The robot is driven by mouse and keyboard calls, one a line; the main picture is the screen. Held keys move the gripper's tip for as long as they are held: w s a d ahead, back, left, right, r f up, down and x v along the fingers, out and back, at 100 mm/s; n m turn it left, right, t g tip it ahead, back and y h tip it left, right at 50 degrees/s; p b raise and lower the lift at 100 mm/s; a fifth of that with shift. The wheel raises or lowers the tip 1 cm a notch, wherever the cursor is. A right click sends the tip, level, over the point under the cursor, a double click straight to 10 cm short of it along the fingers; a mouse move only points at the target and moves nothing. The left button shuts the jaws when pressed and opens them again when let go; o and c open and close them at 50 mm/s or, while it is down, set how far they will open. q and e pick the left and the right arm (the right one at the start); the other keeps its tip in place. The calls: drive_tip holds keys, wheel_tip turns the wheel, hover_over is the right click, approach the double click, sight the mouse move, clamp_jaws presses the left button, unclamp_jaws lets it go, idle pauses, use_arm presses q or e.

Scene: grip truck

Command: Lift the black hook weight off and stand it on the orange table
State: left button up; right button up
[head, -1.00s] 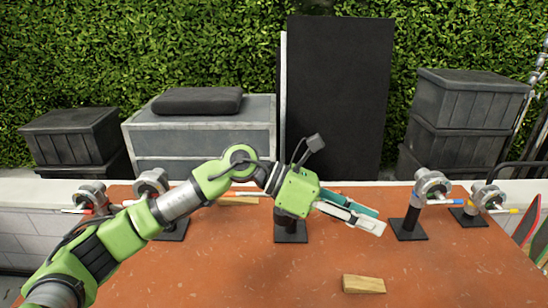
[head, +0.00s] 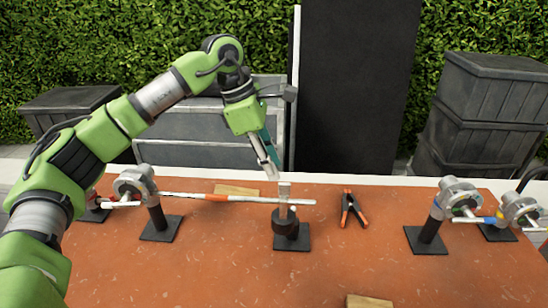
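The black hook weight (head: 285,222) is at the right end of a long pale rod with an orange band (head: 217,198). Its light upper part (head: 284,190) rises at the rod. A black square base (head: 295,240) lies under the weight; I cannot tell whether they touch. My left gripper (head: 271,170) points down just above and left of the weight's top, apart from it. Its fingers are seen nearly edge-on, so their opening is unclear; nothing shows held. The orange table (head: 190,270) lies below. My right gripper is not in view.
A stand (head: 155,205) is at the left, with more stands (head: 435,215) at the right. Wood blocks lie behind (head: 236,190) and in front (head: 368,302).

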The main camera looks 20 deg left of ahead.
sight(281, 184)
use_arm(q)
drive_tip(key=shift+b+x, duration=0.4)
drive_tip(key=shift+x, duration=0.55)
drive_tip(key=b+x, duration=0.1)
drive_tip(key=x, duration=0.1)
drive_tip(key=b+x, duration=0.1)
drive_tip(key=shift+w+f, duration=0.25)
drive_tip(key=shift+f, duration=0.1)
drive_tip(key=shift+d+f, duration=0.15)
drive_tip(key=shift+f, duration=0.15)
drive_tip(key=shift+d+f+b, duration=0.1)
drive_tip(key=shift+f+b, duration=0.3)
drive_tip(key=shift+b, duration=0.1)
drive_tip(key=shift+b+x, duration=0.4)
drive_tip(key=shift+x, duration=0.45)
drive_tip(key=shift+d, duration=0.1)
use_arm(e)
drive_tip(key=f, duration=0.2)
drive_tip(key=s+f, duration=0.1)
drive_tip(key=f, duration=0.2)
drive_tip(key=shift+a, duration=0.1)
